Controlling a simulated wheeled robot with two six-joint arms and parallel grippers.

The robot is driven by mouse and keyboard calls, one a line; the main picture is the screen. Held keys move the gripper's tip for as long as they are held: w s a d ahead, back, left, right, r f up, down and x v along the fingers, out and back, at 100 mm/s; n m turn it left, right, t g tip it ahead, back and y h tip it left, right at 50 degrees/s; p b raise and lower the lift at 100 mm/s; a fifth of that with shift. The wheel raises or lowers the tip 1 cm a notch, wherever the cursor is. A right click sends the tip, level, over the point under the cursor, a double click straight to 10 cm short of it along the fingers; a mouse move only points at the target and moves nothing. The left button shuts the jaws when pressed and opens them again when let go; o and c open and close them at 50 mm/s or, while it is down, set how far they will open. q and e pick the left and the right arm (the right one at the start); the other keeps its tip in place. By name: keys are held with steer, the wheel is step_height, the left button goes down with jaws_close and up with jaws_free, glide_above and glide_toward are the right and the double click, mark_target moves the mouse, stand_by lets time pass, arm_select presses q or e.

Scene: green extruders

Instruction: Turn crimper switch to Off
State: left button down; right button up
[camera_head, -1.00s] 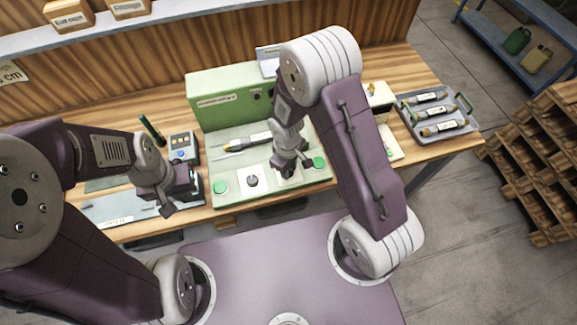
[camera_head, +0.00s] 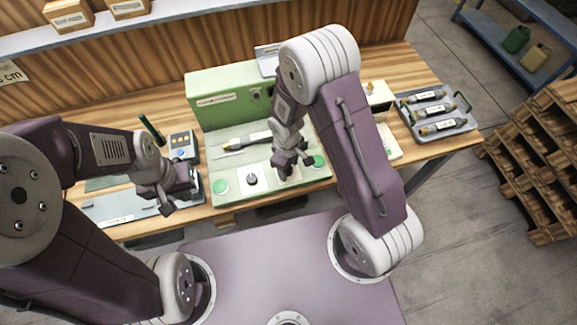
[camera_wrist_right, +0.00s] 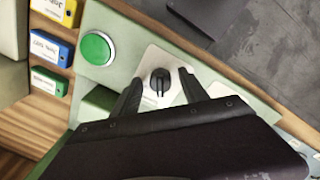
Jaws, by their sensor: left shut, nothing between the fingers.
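The green crimper station (camera_head: 222,112) stands on the bench with a light green panel in front. One black rotary switch (camera_head: 252,179) sits on a white plate there. A second black switch (camera_wrist_right: 160,82) on a white plate, next to a green button (camera_wrist_right: 97,48), shows in the right wrist view; my right gripper covers it in the head view. My right gripper (camera_wrist_right: 160,88) is open, its fingers apart on either side of that switch; contact cannot be told. In the head view it (camera_head: 294,170) hangs over the panel's right part. My left gripper (camera_head: 172,202) is shut and empty, left of the panel.
Green buttons (camera_head: 220,187) sit at the panel's front corners. An extruder-like tool (camera_head: 250,140) lies across the panel. A grey tray (camera_head: 468,128) with several tools is at right. A keypad box (camera_head: 182,146) stands at left. Colored binders (camera_wrist_right: 48,50) show in the wrist view.

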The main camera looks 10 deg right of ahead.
step_height(320, 180, up, 9)
steer(key=shift+s+a+r, duration=0.1)
steer(key=shift+s+a, duration=0.05)
stand_by(0.6)
steer(key=s+d+r+m, duration=0.4)
steer(key=s+d+m, duration=0.3)
steer(key=s+m, duration=0.1)
steer(key=shift+d+m+t+y+b, duration=0.2)
steer(key=shift+m+t+y+b, duration=0.1)
steer(key=shift+m+t+b, duration=0.25)
